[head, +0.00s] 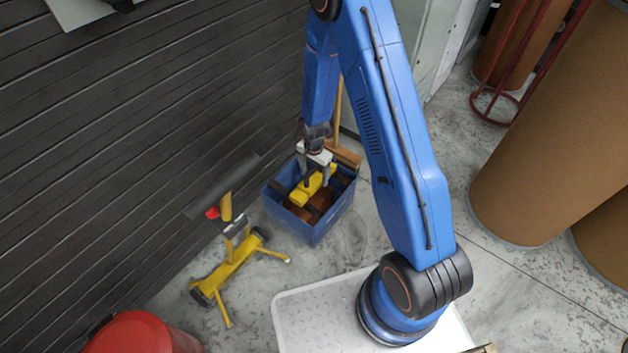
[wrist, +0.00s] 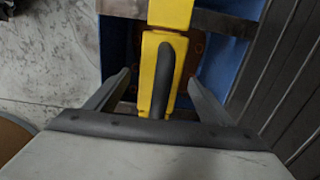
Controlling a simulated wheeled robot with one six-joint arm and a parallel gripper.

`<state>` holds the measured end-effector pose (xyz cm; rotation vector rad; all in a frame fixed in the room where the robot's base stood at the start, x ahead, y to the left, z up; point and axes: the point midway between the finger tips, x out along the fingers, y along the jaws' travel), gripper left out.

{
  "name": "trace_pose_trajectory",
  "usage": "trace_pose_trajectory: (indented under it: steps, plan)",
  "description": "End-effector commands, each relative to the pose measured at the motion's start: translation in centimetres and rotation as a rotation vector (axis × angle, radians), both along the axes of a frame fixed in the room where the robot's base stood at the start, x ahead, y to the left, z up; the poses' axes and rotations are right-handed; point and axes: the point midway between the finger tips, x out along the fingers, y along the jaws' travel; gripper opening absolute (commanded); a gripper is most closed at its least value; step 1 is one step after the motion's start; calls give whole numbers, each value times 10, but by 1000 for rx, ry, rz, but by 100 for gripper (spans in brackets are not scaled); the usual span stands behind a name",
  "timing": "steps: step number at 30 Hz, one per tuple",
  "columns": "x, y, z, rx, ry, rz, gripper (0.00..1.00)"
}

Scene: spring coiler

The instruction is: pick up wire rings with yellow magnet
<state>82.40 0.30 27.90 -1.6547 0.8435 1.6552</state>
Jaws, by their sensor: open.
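The yellow magnet (head: 306,193) is in the blue bin (head: 303,232), beside brown items. In the wrist view the magnet (wrist: 156,85) has a dark handle running along it. My gripper (head: 316,183) is over the bin, pointing down, with its jaws open. In the wrist view my gripper's fingers (wrist: 158,92) stand on either side of the magnet and its handle, with gaps on both sides. I cannot make out any wire rings in either view. Part of the bin's inside is hidden by the magnet and my gripper.
A yellow roller stand (head: 231,270) is left of the bin, near the dark slatted wall (head: 110,150). A red drum (head: 140,335) is at the lower left. Large brown drums (head: 555,150) stand at the right. Grey floor (head: 345,245) is open right of the bin.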

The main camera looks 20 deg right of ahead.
Motion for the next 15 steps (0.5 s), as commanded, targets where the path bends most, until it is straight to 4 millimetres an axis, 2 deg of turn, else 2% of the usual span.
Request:
trace_pose_trajectory:
  steps: [3,9,10,15]
  plan:
    - [0,0,-9,-1,1,0,75]
    - [0,0,-9,0,0,0,75]
    - [0,0,-9,0,0,0,73]
    - [0,0,-9,0,0,0,32]
